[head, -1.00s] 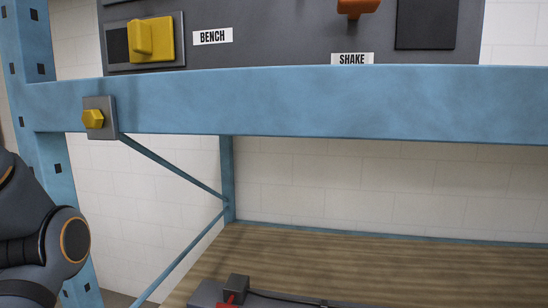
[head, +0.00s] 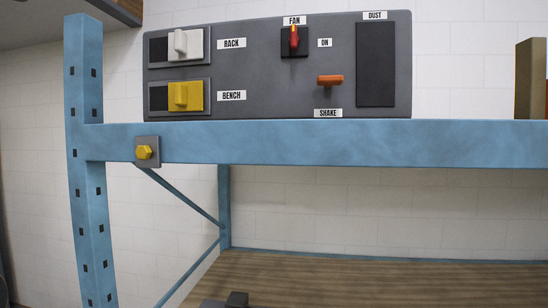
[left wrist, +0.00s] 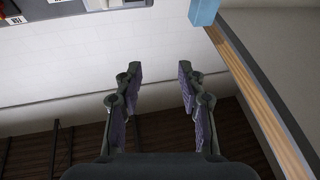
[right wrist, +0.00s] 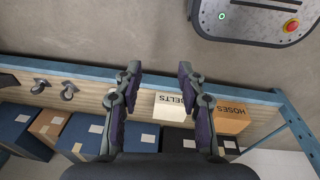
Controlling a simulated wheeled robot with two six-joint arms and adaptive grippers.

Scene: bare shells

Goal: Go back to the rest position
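My left gripper (left wrist: 158,85) shows in the left wrist view with its two fingers wide apart and nothing between them. My right gripper (right wrist: 158,85) shows in the right wrist view, also open and empty. Neither gripper is in the head view. In the right wrist view, my right gripper hangs in front of a blue shelf rack (right wrist: 75,70) holding several boxes; no contact can be seen.
The head view shows a blue rack beam (head: 330,144) below a grey panel (head: 260,85) with RACK, BENCH, FAN and SHAKE controls. A wooden shelf (head: 330,275) lies below.

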